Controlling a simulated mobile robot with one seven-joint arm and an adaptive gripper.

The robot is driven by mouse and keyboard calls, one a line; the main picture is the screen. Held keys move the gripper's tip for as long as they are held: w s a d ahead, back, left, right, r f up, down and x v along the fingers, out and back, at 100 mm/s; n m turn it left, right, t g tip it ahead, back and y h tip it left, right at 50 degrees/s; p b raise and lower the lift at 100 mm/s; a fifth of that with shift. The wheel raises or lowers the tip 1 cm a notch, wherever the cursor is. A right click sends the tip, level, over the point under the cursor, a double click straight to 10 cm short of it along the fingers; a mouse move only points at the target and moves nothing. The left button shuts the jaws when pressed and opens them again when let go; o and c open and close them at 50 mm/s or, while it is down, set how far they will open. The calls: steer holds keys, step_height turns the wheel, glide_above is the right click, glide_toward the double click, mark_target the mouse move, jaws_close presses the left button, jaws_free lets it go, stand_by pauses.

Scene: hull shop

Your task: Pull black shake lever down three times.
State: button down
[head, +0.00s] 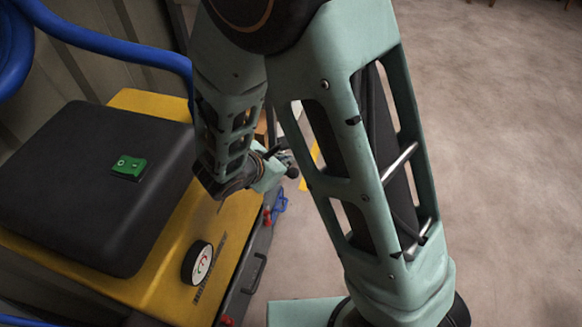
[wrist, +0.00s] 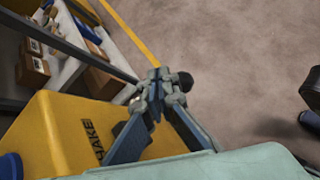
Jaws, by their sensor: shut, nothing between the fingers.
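The black shake lever shows as a round black knob (wrist: 186,81) in the wrist view, just right of my fingertips. Its shaft is mostly hidden behind my gripper (wrist: 156,84). The fingers are closed together with nothing between them. The fingertips are very close to the knob; I cannot tell whether they touch it. In the head view the knob (head: 292,172) is small, at the right side of the yellow machine (head: 150,285), beside my gripper (head: 275,163). My arm hides part of that area. The word SHAKE (wrist: 89,142) is on the yellow housing in the wrist view.
The machine carries a black cover (head: 80,190) with a green switch (head: 128,167), and a round dial (head: 197,263). A shelf with boxes (wrist: 33,70) stands beyond the machine. The floor at right is mostly open.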

steer(key=r+p, duration=0.1)
steer(key=a+r+p, duration=0.1)
steer(key=r, duration=0.1)
steer(key=r+p, duration=0.1)
steer(key=shift+w+a+r+p, duration=0.3)
steer(key=shift+r+p, duration=0.05)
steer(key=shift+p, duration=0.05)
stand_by(1.8)
